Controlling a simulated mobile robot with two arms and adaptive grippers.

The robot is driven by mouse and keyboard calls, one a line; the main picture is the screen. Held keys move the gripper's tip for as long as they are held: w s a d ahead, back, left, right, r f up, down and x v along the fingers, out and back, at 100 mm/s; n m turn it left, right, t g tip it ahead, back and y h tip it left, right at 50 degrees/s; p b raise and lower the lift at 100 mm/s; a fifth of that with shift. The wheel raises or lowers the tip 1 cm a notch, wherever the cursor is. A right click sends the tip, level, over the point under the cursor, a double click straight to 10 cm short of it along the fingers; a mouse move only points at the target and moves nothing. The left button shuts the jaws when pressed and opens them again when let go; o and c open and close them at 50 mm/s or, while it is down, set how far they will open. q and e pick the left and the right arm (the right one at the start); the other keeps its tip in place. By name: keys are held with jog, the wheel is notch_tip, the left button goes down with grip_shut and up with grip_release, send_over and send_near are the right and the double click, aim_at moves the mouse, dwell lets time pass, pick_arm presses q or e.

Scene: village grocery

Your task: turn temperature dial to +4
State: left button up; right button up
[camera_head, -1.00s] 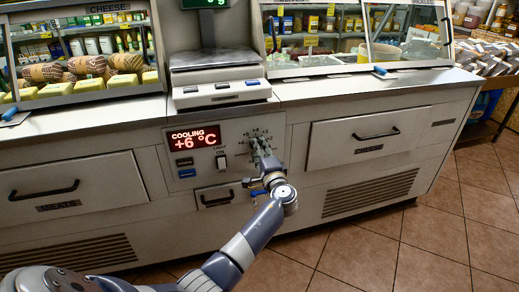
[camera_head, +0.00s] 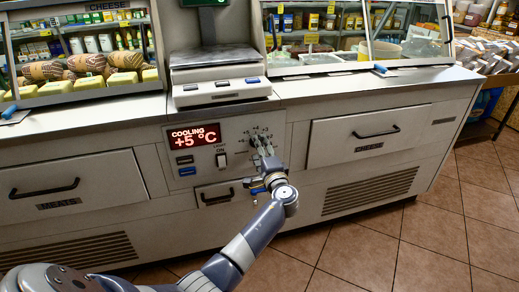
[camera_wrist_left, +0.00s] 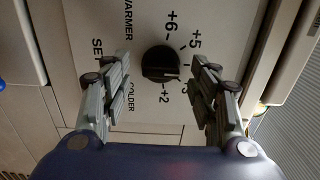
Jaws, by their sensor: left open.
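The temperature dial (camera_wrist_left: 161,64) is a round black knob on a pale panel. In the left wrist view it sits between the fingers of my left gripper (camera_wrist_left: 163,78), which is open with one finger on each side and gaps to the knob. Marks +6, +5 and +2 show around it; others are partly hidden by a finger. In the head view my left gripper (camera_head: 261,146) is at the panel and mostly covers the dial. The red display (camera_head: 194,137) reads COOLING +5 °C.
A small drawer handle (camera_head: 217,198) is below. A scale (camera_head: 219,75) stands on the counter above. The tiled floor (camera_head: 380,250) at right is clear.

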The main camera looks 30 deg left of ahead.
pick_arm(q)
jog(key=v, duration=1.1)
